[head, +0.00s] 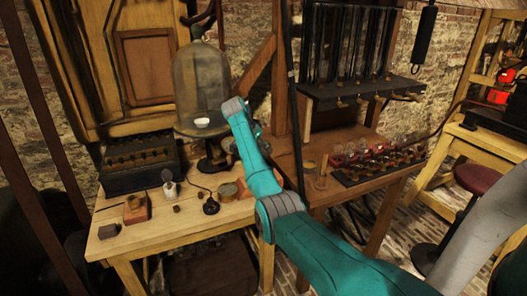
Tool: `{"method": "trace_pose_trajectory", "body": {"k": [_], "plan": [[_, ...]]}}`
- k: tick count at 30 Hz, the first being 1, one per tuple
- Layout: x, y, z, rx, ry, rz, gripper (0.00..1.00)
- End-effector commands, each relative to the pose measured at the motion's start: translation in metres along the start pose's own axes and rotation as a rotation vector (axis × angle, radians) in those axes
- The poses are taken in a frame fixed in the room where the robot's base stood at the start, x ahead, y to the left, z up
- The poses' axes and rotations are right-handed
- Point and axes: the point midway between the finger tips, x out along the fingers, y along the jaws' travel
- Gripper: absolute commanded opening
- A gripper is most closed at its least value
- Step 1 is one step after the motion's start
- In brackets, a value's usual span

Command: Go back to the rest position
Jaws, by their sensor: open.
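My arm, teal with grey joints, reaches from the lower right up to the middle of the head view. Its far grey joint shows in front of the right side of a large glass bell jar (201,85). My gripper is not clearly visible; the arm seems to hide it. I cannot see anything held. A small white cup-like thing (203,123) shows inside the jar.
A wooden workbench (160,232) holds a dark box (140,162), small blocks and a round brass tin (228,190). A second table (378,185) bears a rack of small jars (380,163). A dark shelf (360,92) hangs above. A red stool (476,180) stands right.

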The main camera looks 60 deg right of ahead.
Motion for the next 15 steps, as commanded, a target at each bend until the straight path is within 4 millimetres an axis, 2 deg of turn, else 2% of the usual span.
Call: {"method": "trace_pose_trajectory", "body": {"k": [6, 10, 15], "plan": [[-0.046, -0.001, 0.0, 0.001, 0.001, -0.003, 0.8], [-0.066, -0.001, 0.0, 0.001, 0.002, -0.002, 0.8], [-0.081, -0.001, 0.0, 0.0, 0.0, 0.0, 0.8]]}}
